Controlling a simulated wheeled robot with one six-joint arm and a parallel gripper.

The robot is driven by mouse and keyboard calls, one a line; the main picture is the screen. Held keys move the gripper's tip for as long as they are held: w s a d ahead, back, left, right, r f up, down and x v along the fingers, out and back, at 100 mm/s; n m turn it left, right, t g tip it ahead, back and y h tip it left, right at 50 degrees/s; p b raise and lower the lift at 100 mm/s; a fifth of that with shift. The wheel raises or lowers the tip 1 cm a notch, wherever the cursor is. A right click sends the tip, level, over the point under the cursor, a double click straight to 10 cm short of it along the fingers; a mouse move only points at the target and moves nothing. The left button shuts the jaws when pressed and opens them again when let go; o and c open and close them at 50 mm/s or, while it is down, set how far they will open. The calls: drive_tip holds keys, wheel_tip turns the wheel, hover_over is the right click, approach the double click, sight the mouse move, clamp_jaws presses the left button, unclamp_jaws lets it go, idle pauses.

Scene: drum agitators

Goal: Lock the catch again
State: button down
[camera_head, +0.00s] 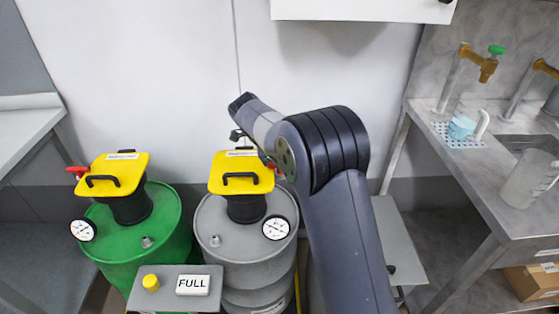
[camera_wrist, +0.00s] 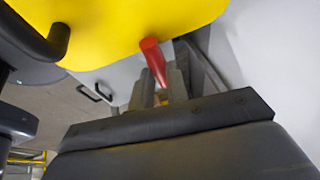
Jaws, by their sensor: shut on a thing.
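The yellow-topped agitator (camera_head: 241,172) with a black handle stands on the grey drum (camera_head: 215,225). Its red catch lever is almost wholly hidden behind my arm in the head view. In the wrist view the red catch (camera_wrist: 152,60) stands between my gripper's fingers (camera_wrist: 160,88), against the edge of the yellow cover (camera_wrist: 120,25). My gripper is shut on this catch. A second yellow-topped agitator (camera_head: 114,172) stands on the green drum (camera_head: 165,225), with its red catch (camera_head: 77,171) pointing out to the left. Whether the held catch is locked cannot be told.
A small grey stand with a yellow button (camera_head: 150,282) and a FULL sign (camera_head: 193,285) is in front of the drums. Dial gauges (camera_head: 276,228) sit on both drums. A sink bench (camera_head: 470,165) is at right, a counter (camera_head: 30,120) at left.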

drive_tip(key=shift+m, duration=0.4)
drive_tip(key=c, duration=1.4)
unclamp_jaws()
drive_tip(key=v, duration=1.1)
drive_tip(key=shift+w+a+f+p, duration=0.1)
drive_tip(key=shift+w+p, duration=0.05)
drive_tip(key=shift+p, duration=0.25)
